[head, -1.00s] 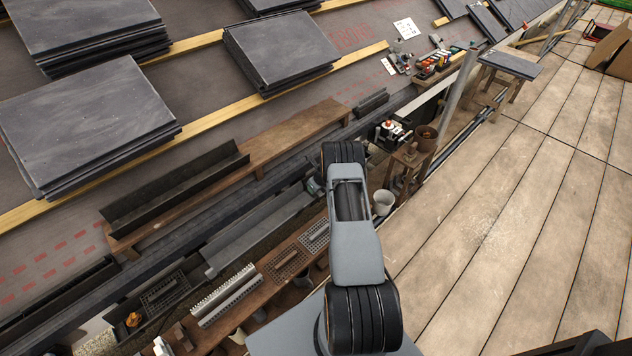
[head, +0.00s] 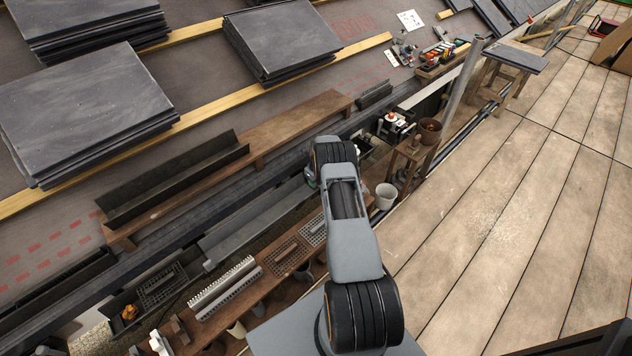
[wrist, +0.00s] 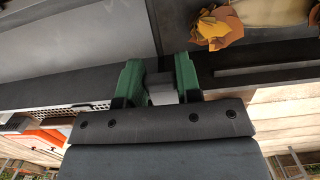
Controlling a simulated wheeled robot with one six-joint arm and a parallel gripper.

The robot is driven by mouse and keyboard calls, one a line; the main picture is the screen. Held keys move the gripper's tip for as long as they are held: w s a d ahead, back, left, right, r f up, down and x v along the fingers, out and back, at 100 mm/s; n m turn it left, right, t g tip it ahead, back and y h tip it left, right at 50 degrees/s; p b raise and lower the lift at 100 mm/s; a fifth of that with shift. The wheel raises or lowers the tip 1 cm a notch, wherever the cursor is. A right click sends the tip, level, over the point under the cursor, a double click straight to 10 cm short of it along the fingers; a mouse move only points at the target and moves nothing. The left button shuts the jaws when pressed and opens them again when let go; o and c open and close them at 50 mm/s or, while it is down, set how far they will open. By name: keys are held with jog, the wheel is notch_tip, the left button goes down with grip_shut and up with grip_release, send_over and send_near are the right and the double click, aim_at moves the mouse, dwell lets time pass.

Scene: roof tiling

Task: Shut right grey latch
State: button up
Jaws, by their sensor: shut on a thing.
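In the wrist view my gripper (wrist: 160,82) has two green fingers, closed on a small grey block that looks like the grey latch (wrist: 161,94). The block sits between the fingers, in front of a dark rail (wrist: 260,78). Its far end and any catch are hidden by the fingers and the dark gripper body. In the head view my arm covers the spot, so the latch does not show there and only a small part near the gripper end is seen.
Dry brown leaves (wrist: 218,26) lie close to the right of the fingers. A wooden shelf (head: 225,305) with grilles runs below the grey gutter (head: 250,228). A pale bucket (head: 386,196) and a small wooden stand (head: 411,160) are right of my arm.

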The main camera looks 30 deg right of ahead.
jog(key=o, duration=0.9)
jog(key=shift+r, duration=0.1)
jog(key=r+p, duration=0.1)
jog(key=r, duration=0.3)
jog(key=s+r+p, duration=0.1)
jog(key=r, duration=0.4)
jog(key=r+p, duration=0.1)
jog(key=r, duration=0.3)
jog(key=shift+s+d+r, duration=0.15)
jog(key=shift+s+r, duration=0.1)
jog(key=shift+s, duration=0.05)
